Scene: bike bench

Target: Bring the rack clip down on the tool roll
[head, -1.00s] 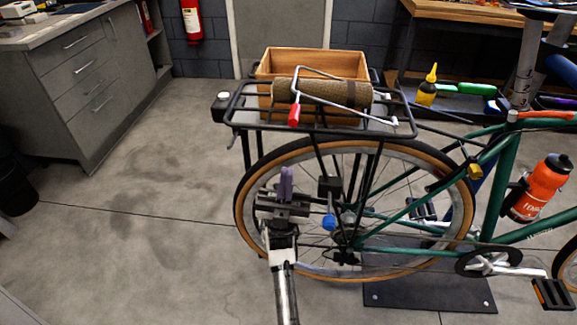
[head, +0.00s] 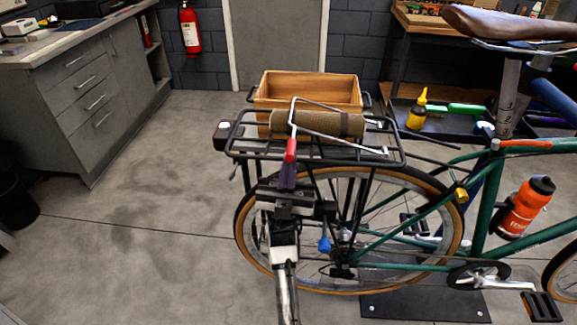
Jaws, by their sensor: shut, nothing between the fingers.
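The rack clip (head: 338,138) is a silver wire loop with a red grip (head: 291,150), hinged at the right of the black rear rack (head: 232,150). Its left end is tilted up over the brown tool roll (head: 318,124), which lies across the rack. I cannot tell whether the wire touches the roll. The fingertips appear just below the red grip. I cannot tell whether they touch it.
A wooden box (head: 310,88) stands behind the roll. The rack sits over the rear wheel of a green bike (head: 478,205). A yellow bottle (head: 417,112) is on a shelf at the back right. Open floor (head: 140,180) lies to the left.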

